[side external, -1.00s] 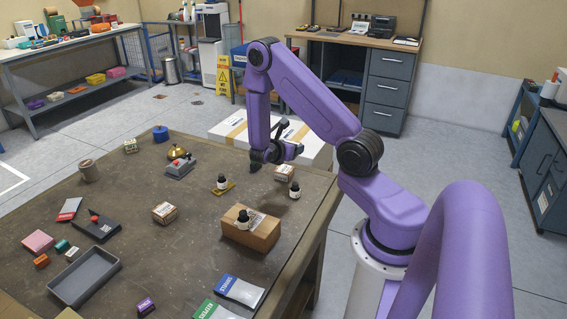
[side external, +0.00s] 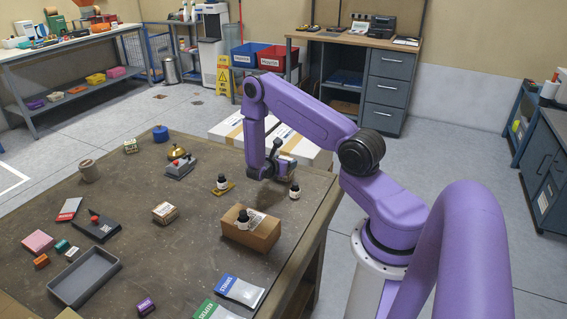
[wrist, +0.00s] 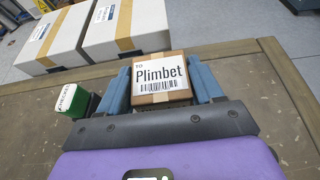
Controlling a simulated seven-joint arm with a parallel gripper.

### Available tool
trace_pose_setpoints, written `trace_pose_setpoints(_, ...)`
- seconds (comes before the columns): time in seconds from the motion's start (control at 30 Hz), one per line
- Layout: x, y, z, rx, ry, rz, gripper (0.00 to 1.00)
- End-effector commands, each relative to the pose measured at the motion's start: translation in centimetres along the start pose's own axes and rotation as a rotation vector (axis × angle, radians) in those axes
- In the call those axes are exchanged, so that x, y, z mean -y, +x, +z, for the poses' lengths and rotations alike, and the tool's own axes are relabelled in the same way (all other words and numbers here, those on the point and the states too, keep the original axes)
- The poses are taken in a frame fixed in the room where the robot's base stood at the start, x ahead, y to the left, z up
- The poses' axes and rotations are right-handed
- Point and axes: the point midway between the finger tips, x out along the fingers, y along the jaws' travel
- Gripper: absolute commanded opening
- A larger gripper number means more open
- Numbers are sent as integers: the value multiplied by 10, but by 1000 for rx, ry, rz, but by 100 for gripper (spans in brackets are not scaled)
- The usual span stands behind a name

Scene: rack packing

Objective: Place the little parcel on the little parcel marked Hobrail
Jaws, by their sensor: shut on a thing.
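A little cardboard parcel with a white label reading Plimbet (wrist: 161,75) is between the blue fingers of my gripper (wrist: 163,88) in the wrist view. My gripper (side external: 281,166) is shut on it near the table's far right edge in the side view; whether the parcel clears the table is hard to tell. Another little parcel (side external: 164,212) sits alone near the middle of the table, left of the larger box. Its label is too small to read, so I cannot confirm the name Hobrail.
A grey tray (side external: 84,277) lies front left. The table around the middle parcel is clear.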

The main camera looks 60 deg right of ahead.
Motion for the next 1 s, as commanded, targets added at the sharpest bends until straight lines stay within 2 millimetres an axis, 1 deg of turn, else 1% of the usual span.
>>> trace_pose_setpoints(0.27, 0, 1, -2, 1, 1, 0, 34)
trace_pose_setpoints(0.3, 0, 1, -2, 0, 1, 0, 75)
trace_pose_setpoints(0.33, 0, 1, -2, 0, 1, 0, 85)
trace_pose_setpoints(0.37, 0, 1, -2, 0, 1, 0, 91)
trace_pose_setpoints(0.67, 0, 0, -2, 0, 1, 0, 91)
trace_pose_setpoints(0.77, 0, -3, 1, 0, 0, 2, 91)
trace_pose_setpoints(0.87, -2, -16, 0, 0, -1, 4, 91)
trace_pose_setpoints(1.0, -2, -43, 0, 0, -1, 6, 91)
